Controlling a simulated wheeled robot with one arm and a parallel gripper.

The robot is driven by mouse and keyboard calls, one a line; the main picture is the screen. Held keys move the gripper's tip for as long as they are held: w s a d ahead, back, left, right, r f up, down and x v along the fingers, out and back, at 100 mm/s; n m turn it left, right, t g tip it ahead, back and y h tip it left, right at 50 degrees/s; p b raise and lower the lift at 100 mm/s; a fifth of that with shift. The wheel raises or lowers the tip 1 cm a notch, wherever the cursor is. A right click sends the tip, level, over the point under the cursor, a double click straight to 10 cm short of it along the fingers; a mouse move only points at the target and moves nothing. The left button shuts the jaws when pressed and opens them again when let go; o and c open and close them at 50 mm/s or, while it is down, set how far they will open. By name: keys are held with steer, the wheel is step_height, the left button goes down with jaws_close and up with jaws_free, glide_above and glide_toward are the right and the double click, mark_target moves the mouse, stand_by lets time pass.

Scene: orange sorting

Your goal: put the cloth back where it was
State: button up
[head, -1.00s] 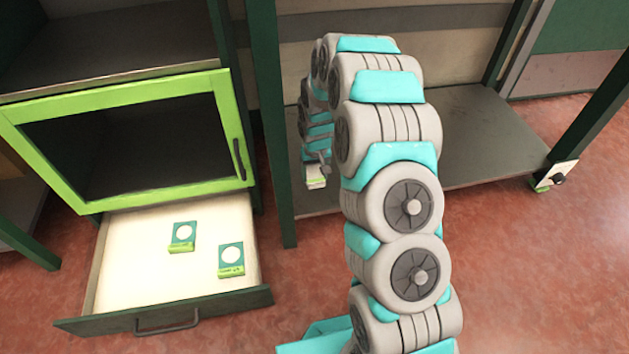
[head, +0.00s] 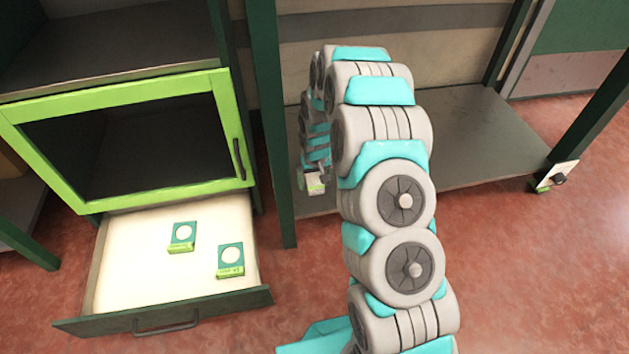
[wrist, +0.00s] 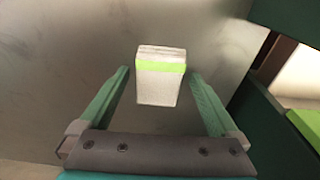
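The cloth looks like a small folded white block with a bright green band (wrist: 160,88). It lies ahead of my gripper in the wrist view, against the grey surface. In the head view it shows as a small white and green patch (head: 315,186) at the shelf's left end, beside the green post. My gripper (wrist: 158,78) is open, its two green fingers on either side of the cloth with gaps showing. Whether the cloth lies fully between the fingertips or just beyond them, I cannot tell. My arm hides part of the shelf.
A grey low shelf (head: 470,140) extends right. A dark green post (head: 272,130) stands close left of my gripper. Further left, an open drawer (head: 130,275) holds two green cards with white discs (head: 182,235) (head: 231,258), below a green-framed cabinet door (head: 120,92). Red floor is clear at right.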

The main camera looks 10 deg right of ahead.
mark_target(316, 186)
steer(key=shift+r, duration=0.1)
steer(key=s+r+p, duration=0.1)
steer(key=s+r, duration=0.4)
steer(key=r, duration=0.5)
steer(key=s+r, duration=0.5)
steer(key=r, duration=0.6)
steer(key=s+r+g, duration=0.1)
steer(key=s+r, duration=0.2)
steer(key=s, duration=0.8)
steer(key=s+r+g, duration=0.1)
steer(key=s+r, duration=0.3)
steer(key=s, duration=0.7)
steer(key=s+r+g, duration=0.1)
steer(key=s+r, duration=0.2)
steer(key=s, duration=0.8)
steer(key=shift+r, duration=0.2)
steer(key=shift+a, duration=0.1)
